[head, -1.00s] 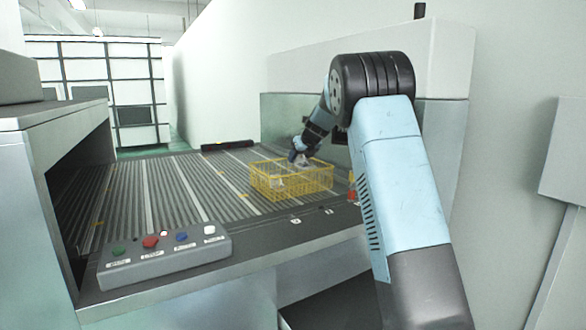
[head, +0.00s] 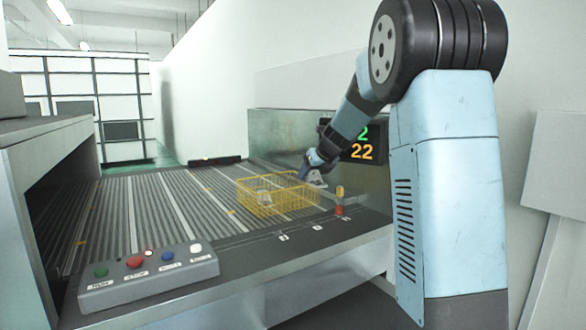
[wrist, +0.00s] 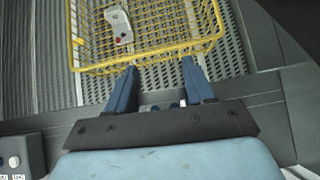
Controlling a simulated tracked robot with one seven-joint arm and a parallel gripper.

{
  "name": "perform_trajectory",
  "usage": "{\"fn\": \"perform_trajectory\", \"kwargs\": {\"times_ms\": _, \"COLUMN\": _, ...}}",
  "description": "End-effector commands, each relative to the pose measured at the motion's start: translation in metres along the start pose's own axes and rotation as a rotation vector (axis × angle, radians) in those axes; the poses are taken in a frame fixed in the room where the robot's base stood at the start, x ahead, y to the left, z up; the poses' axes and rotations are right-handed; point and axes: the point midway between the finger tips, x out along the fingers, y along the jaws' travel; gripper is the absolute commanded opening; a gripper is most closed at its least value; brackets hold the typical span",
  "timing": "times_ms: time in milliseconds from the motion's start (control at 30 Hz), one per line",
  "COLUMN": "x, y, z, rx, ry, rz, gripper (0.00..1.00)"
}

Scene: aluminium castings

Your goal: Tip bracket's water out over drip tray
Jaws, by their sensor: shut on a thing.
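I cannot pick out the drip tray with certainty.
The basket stands on a ribbed conveyor (head: 150,210). A button box (head: 150,276) sits at the front left edge. A lit display (head: 361,143) is behind my arm.

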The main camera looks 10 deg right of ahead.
Motion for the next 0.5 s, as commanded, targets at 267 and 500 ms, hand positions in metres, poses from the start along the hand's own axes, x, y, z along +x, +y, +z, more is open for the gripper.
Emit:
{"fn": "perform_trajectory", "kwargs": {"times_ms": 267, "x": -0.056, "y": -0.006, "z": -0.097, "rx": 0.011, "ry": -0.006, "rz": 0.010, "gripper": 0.21}}
{"fn": "perform_trajectory", "kwargs": {"times_ms": 500, "x": -0.092, "y": 0.009, "z": -0.179, "rx": 0.003, "ry": -0.008, "rz": 0.001, "gripper": 0.21}}
